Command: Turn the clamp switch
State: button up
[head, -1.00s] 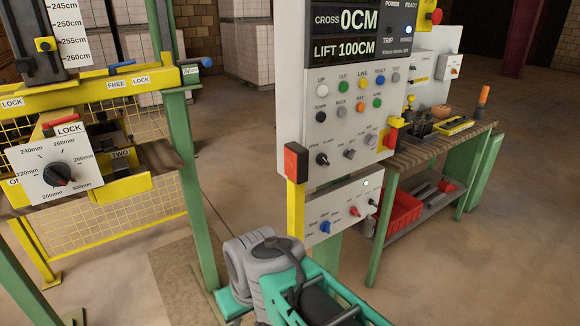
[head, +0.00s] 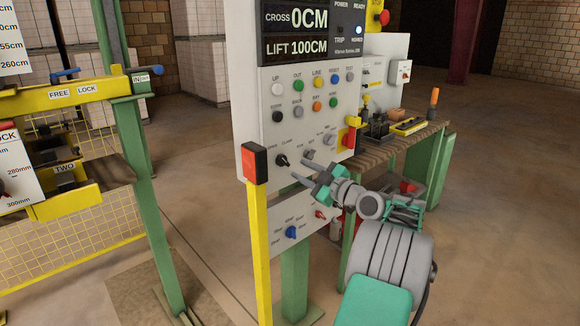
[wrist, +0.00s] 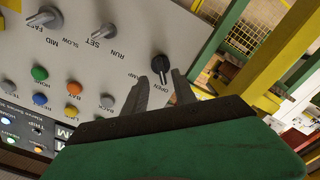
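The clamp switch is a black rotary knob (head: 282,160) low on the white control panel. In the wrist view the black knob (wrist: 160,64) has "OPEN" printed beside it and a partly hidden label ending in "MP". My gripper (head: 301,167) is in front of the panel, just right of the knob in the head view. In the wrist view its two dark fingers (wrist: 169,76) are apart with a gap between them, and the knob lies just beyond the tips. I cannot tell if a fingertip touches it. Nothing is held.
Grey selector knobs (wrist: 103,32) sit beside the black one, with coloured push buttons (head: 317,82) above. A lower box has a blue knob (head: 291,232). A yellow post with a red-and-black box (head: 254,163) stands at the panel's left edge. A workbench (head: 404,145) stands behind right.

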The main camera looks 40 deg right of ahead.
aim_at(287, 164)
jog(key=w+p, duration=0.1)
jog(key=w, duration=0.5)
jog(key=shift+w+a, duration=0.1)
jog(key=shift+w, duration=0.05)
jog(key=shift+c, duration=0.4)
grip_shut()
